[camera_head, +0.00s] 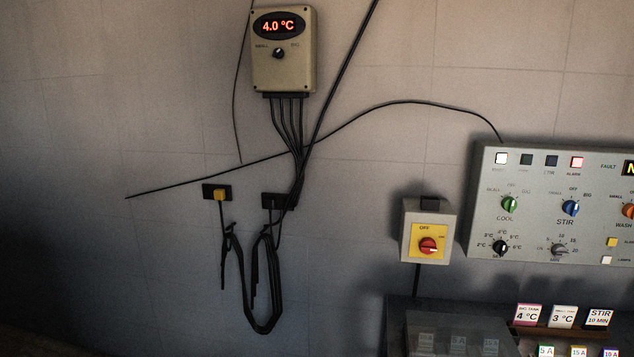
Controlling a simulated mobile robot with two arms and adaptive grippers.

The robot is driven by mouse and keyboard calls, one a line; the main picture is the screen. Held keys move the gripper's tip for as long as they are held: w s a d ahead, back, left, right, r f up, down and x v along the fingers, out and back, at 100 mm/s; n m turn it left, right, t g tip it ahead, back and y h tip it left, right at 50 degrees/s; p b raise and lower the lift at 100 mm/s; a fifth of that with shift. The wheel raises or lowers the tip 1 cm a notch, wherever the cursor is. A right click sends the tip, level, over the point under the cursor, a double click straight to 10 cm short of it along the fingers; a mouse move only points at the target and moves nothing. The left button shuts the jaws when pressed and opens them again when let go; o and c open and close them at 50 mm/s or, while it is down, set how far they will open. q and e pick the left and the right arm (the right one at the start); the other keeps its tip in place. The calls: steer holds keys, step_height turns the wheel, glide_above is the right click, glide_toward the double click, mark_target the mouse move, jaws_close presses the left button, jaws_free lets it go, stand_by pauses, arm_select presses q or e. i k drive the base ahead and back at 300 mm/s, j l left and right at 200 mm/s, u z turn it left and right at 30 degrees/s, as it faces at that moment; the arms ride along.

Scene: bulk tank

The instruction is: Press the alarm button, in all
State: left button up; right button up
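The grey control panel (530,230) is on the wall at the right and is cut off by the picture's edge. A small yellow square button (612,242) sits at its lower right, with a small label beside it that seems to read "ALARM". A white square button (607,260) is just below it, labelled what looks like "LAMPS". In the panel's top row, a lamp (577,162) marked "ALARM" glows pale red. Neither of my grippers shows in the head view.
A grey box with a red rotary switch (428,246) is left of the panel. A thermostat (284,50) reading 4.0 °C hangs higher, with black cables (262,320) looping below. Cards (564,316) and a clear-covered box (455,335) are below the panel. The left wall is bare.

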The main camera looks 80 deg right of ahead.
mark_target(612, 240)
steer(key=z, duration=3.8)
